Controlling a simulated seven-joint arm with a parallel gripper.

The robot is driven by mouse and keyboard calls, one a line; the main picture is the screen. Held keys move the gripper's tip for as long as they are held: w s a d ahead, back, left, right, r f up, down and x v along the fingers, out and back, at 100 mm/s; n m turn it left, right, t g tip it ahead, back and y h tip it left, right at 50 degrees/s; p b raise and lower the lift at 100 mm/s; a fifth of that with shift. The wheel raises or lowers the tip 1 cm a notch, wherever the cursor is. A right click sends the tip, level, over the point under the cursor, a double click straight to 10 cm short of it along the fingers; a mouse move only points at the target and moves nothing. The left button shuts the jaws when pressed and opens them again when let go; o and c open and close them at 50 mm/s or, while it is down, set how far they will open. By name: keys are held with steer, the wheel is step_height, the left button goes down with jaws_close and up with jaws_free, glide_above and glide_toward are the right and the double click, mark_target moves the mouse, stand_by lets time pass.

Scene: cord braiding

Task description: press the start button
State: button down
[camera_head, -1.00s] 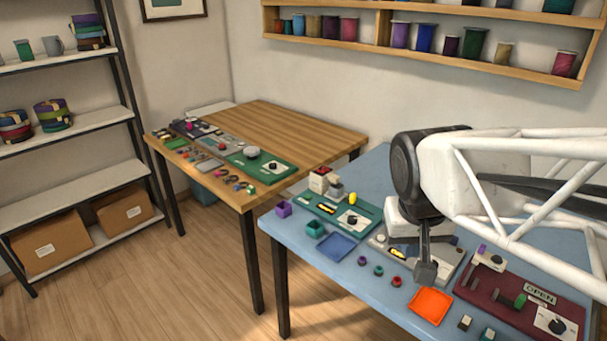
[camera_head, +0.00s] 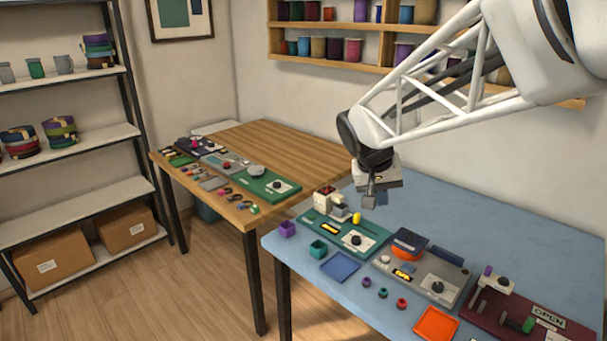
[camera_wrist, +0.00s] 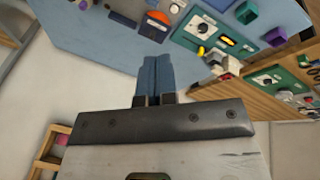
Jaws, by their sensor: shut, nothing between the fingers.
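No label naming a start button is readable. A grey panel (camera_head: 455,275) on the blue table carries a small pale round button (camera_head: 383,259), a lit yellow display (camera_head: 403,274), a dark knob (camera_head: 438,287) and an orange-topped part (camera_head: 405,248). A green panel (camera_head: 320,231) to its left has a yellow piece and a dark dial (camera_head: 356,240). My gripper (camera_head: 369,200) is in the air above the table's far side, behind these panels, touching nothing. In the wrist view its fingers (camera_wrist: 154,75) are together and empty.
A maroon panel (camera_head: 490,315) with an OPEN sign (camera_head: 549,315) stands at the right. An orange tray (camera_head: 436,325), a blue tray (camera_head: 340,266) and small cups line the front. The table's right rear (camera_head: 530,230) is clear. A wooden table (camera_head: 270,140) adjoins it.

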steer(key=w+a+f+h, duration=0.2)
steer(key=w+f, duration=0.1)
steer(key=w, duration=1)
steer(key=m+t+h, duration=0.2)
steer(key=h, duration=0.1)
glide_above(311, 216)
step_height(311, 216, down, 18)
steer(key=shift+f, duration=0.15)
steer(key=shift+a+f, duration=0.1)
steer(key=shift+f, duration=0.1)
steer(key=shift+f, duration=4.15)
